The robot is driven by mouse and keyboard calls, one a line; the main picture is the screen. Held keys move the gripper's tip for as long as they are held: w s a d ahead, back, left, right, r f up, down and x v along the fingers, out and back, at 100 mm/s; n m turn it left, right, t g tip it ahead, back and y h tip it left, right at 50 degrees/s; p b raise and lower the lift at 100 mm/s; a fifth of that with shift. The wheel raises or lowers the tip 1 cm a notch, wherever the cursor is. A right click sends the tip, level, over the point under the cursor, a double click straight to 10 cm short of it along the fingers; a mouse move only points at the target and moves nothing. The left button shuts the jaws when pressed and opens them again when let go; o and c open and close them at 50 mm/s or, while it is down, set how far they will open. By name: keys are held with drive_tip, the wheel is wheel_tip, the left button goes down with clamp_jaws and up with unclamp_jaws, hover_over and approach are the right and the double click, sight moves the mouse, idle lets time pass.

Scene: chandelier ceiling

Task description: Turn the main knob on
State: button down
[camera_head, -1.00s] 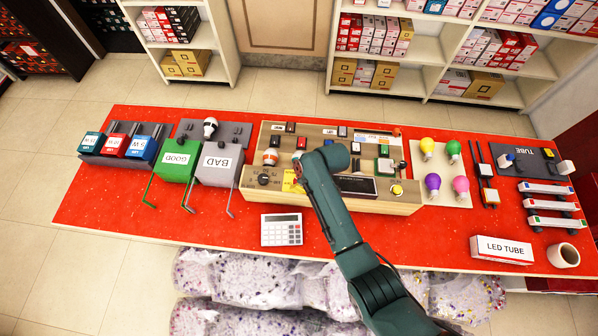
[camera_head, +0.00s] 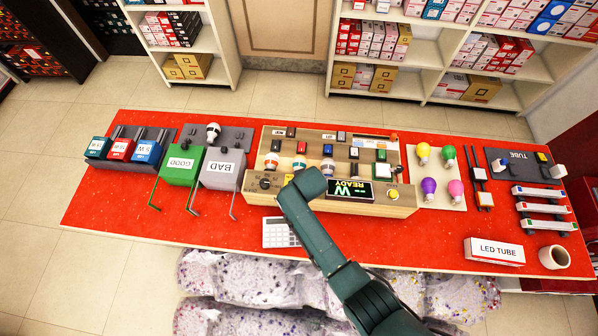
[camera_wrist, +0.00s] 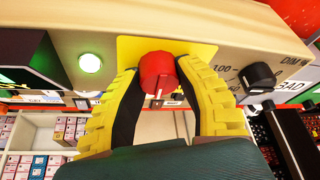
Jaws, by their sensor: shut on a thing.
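The main knob (camera_wrist: 158,73) is red and sits on a yellow plate (camera_wrist: 127,48) on the tester's wooden front, in the wrist view. A pale line on the knob points down in that view. My gripper (camera_wrist: 160,78) has its two yellow ribbed fingers on either side of the knob, shut on it. In the head view my arm hides the knob and the gripper. The tester (camera_head: 390,207) shows a lit green display (camera_head: 350,191) reading READY. A round green lamp (camera_wrist: 90,62) glows beside the plate in the wrist view.
A black DIM knob (camera_wrist: 258,76) sits beside the plate. On the red table (camera_head: 110,210) are green GOOD (camera_head: 180,165) and grey BAD (camera_head: 222,170) bins, a partly covered calculator (camera_head: 280,232), coloured bulbs (camera_head: 429,187), an LED TUBE box (camera_head: 494,251) and a cup (camera_head: 554,257).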

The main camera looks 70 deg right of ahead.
drive_tip(key=shift+s+f+m, duration=0.1)
drive_tip(key=shift+f+m, duration=0.1)
drive_tip(key=shift+m, duration=0.2)
drive_tip(key=c, duration=0.7)
unclamp_jaws()
drive_tip(key=shift+r, duration=0.1)
drive_tip(key=shift+o, duration=0.2)
drive_tip(key=shift+r, duration=0.15)
drive_tip(key=v, duration=1.1)
drive_tip(key=shift+a+r, duration=0.2)
drive_tip(key=shift+r, duration=0.2)
